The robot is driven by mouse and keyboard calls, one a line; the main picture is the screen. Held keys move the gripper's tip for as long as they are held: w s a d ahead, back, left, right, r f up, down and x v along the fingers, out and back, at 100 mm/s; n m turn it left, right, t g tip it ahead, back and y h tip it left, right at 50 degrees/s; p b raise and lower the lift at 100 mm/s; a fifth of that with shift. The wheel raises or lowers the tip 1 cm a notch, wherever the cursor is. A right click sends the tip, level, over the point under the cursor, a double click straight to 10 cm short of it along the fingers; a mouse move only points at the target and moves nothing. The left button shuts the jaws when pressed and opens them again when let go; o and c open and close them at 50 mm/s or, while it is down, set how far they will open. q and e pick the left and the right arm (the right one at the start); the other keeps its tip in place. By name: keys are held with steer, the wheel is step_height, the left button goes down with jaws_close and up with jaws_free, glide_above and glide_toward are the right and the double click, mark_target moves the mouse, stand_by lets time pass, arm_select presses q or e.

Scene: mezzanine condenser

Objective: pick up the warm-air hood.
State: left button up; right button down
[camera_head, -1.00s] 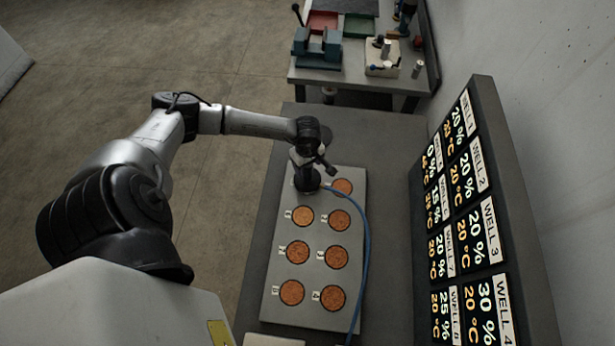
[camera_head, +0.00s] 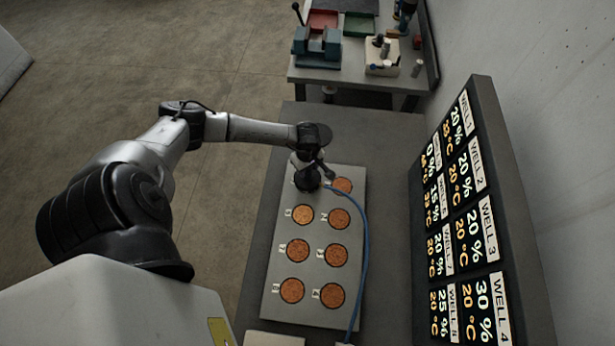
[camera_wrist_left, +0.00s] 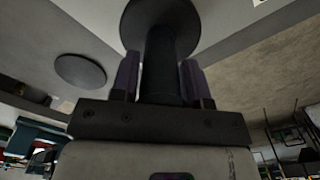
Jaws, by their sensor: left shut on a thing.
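The warm-air hood (camera_head: 307,180) is a dark, round piece with a blue hose running from it. It stands over the far left spot of the grey well plate (camera_head: 318,232); I cannot tell whether it touches the plate. My left gripper (camera_head: 304,165) is above it, shut on it. In the left wrist view the fingers (camera_wrist_left: 160,85) are on both sides of the hood's dark stem (camera_wrist_left: 162,62), with its wide round end beyond. The fingertips are hard to make out in the head view. My right gripper is not in view.
Several round orange wells (camera_head: 297,250) sit in the plate. The blue hose (camera_head: 366,255) curves along the plate's right side. A tilted display board (camera_head: 483,215) stands at the right. A second bench (camera_head: 345,75) with a vise (camera_head: 316,48) is behind.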

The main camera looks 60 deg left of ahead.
arm_select(q)
steer(key=shift+r, duration=0.1)
jaws_close()
